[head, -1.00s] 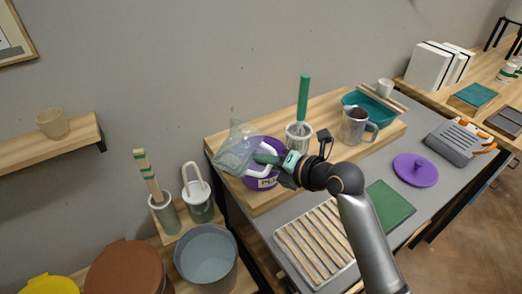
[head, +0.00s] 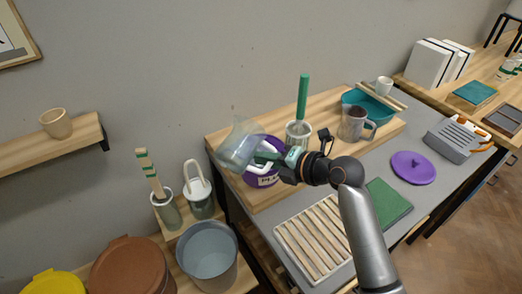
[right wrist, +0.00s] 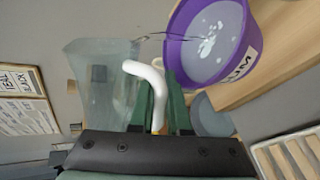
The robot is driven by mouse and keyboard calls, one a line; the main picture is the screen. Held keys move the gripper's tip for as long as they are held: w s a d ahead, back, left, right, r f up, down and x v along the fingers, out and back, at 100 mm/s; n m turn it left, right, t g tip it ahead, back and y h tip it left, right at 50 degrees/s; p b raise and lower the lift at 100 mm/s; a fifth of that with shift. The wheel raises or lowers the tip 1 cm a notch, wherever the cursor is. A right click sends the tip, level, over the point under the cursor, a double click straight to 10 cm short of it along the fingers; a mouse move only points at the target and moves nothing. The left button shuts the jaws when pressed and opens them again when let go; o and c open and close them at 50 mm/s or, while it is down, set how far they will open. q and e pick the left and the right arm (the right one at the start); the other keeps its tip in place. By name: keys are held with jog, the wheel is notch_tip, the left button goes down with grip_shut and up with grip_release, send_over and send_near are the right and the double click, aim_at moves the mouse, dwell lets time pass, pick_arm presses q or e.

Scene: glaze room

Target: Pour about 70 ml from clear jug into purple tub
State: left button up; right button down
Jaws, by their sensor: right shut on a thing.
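The clear jug (head: 239,150), a see-through vessel with a white handle, is held tilted over the left side of the purple tub (head: 254,181). My right gripper (head: 268,156) is shut on the jug's handle. In the right wrist view the jug (right wrist: 104,85) is at left and the green fingers (right wrist: 160,100) close on the white handle. A thin clear stream runs from the jug's lip into the tub (right wrist: 217,73). Pale liquid with white flecks lies in the tub. The jug partly hides the tub in the head view. My left gripper is not in view.
The tub stands on a wooden board (head: 222,138) beside a container with a green-handled tool (head: 303,98). A metal pitcher (head: 352,124) and teal basin (head: 383,106) stand further right. A slatted rack (head: 312,238), green mat (head: 388,203) and purple lid (head: 413,168) lie in front.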

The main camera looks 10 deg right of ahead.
jog(key=shift+w+d+f+m, duration=0.2)
jog(key=shift+w+f+m, duration=0.05)
jog(key=shift+w+m, duration=0.05)
dwell(0.9)
jog(key=shift+s+f+y, duration=0.1)
jog(key=shift+s+y, duration=0.1)
jog(key=shift+y, duration=0.1)
jog(key=shift+s+a+m+g, duration=0.1)
jog(key=shift+s+m+g, duration=0.05)
jog(key=shift+m+g, duration=0.15)
dwell(0.3)
jog(key=shift+a+n+t+h+b, duration=0.1)
jog(key=shift+n+t+h+b, duration=0.6)
jog(key=shift+n+t+b, duration=1.05)
